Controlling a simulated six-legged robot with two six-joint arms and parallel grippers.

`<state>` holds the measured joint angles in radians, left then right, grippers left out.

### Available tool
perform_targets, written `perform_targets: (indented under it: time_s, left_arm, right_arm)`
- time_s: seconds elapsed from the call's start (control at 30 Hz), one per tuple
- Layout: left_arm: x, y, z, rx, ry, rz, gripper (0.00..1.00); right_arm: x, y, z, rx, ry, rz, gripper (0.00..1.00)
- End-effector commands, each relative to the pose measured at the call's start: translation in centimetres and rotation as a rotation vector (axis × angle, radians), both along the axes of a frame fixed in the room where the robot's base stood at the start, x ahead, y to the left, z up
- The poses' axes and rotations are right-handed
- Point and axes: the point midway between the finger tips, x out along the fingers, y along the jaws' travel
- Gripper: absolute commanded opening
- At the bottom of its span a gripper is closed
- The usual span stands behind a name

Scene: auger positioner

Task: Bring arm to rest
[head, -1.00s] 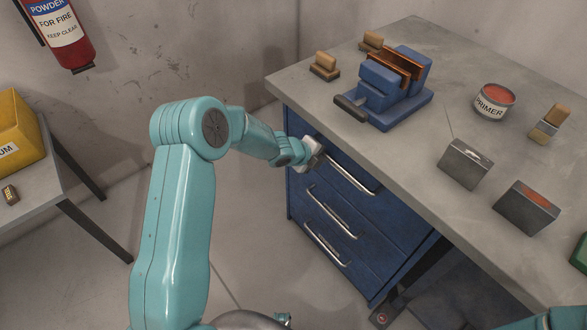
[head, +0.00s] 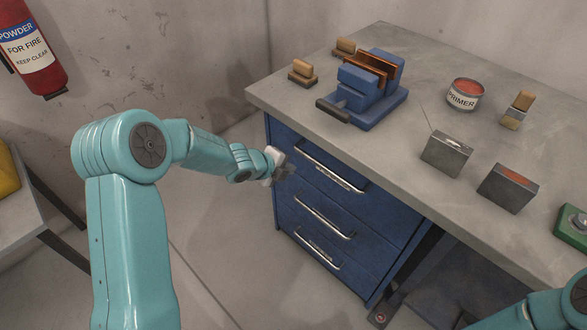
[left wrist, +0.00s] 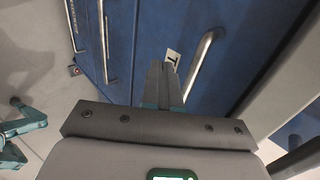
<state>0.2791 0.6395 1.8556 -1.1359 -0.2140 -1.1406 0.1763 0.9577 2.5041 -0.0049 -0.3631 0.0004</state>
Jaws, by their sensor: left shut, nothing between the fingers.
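My left arm comes in from the left in the head view. Its gripper (head: 284,174) is beside the top drawer's left end, in front of the blue drawer cabinet (head: 345,212). In the left wrist view the gripper (left wrist: 160,66) has its two dark fingers together, with nothing between them. The top drawer's handle (left wrist: 204,62) runs just right of the fingertips, apart from them. All the drawers look closed. Part of my right arm (head: 545,310) shows at the bottom right of the head view; its gripper is out of view.
The workbench (head: 400,150) carries a blue vise (head: 365,92), a primer can (head: 465,95), brushes, two metal boxes (head: 446,154) and a green item (head: 572,226). A fire extinguisher (head: 32,50) hangs on the left wall. A side table (head: 22,215) stands at left. Floor between is clear.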

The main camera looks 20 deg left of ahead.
Motion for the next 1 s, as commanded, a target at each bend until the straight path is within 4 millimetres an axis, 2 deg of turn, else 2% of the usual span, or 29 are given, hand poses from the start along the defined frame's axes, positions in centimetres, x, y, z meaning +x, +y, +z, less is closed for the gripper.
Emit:
perform_targets:
  time_s: [0.03, 0.2, 0.5, 0.57, 0.67, 0.77, 0.83, 0.87, 0.9, 0.97, 1.0]
  left_arm:
    - [-0.6, 0.4, 0.9, 0.001, -0.001, 0.003, 0.00]
    - [-2.2, 0.9, 2.3, 0.000, 0.000, 0.003, 0.00]
    - [-2.8, 1.0, 2.8, 0.000, 0.000, 0.000, 0.00]
    - [-2.9, 0.1, 2.9, -0.006, 0.012, -0.016, 0.00]
    - [-4.6, -3.0, 0.6, -0.042, 0.093, -0.059, 0.00]
    - [-9.0, -7.6, -3.2, -0.169, 0.274, -0.012, 0.00]
    - [-13.5, -10.8, -5.8, -0.317, 0.463, 0.139, 0.00]
    - [-15.5, -12.0, -6.8, -0.381, 0.552, 0.233, 0.00]
    - [-18.5, -13.3, -7.9, -0.462, 0.677, 0.379, 0.00]
    - [-23.0, -14.7, -9.3, -0.568, 0.854, 0.653, 0.00]
    - [-25.6, -15.2, -9.9, -0.621, 0.951, 0.850, 0.00]
  right_arm:
    - [0.0, 0.0, 0.4, 0.000, 0.000, 0.000, 0.43]
    - [0.0, 0.0, 0.8, 0.000, 0.001, 0.000, 0.43]
    - [0.0, 0.0, 1.0, 0.000, 0.000, 0.000, 0.43]
    - [0.0, 0.0, 1.7, 0.000, 0.001, 0.000, 0.43]
    - [0.0, 0.0, 2.8, 0.000, 0.000, 0.000, 0.43]
    - [0.0, 0.0, 4.2, 0.000, 0.000, 0.000, 0.43]
    - [0.0, 0.0, 5.1, 0.000, 0.000, 0.000, 0.43]
    - [0.0, 0.0, 5.4, 0.000, 0.000, 0.000, 0.43]
    - [0.0, 0.0, 5.8, 0.000, 0.000, 0.000, 0.43]
    - [0.0, 0.0, 6.2, 0.000, 0.000, 0.000, 0.43]
    - [0.0, 0.0, 6.4, 0.000, 0.000, 0.000, 0.43]
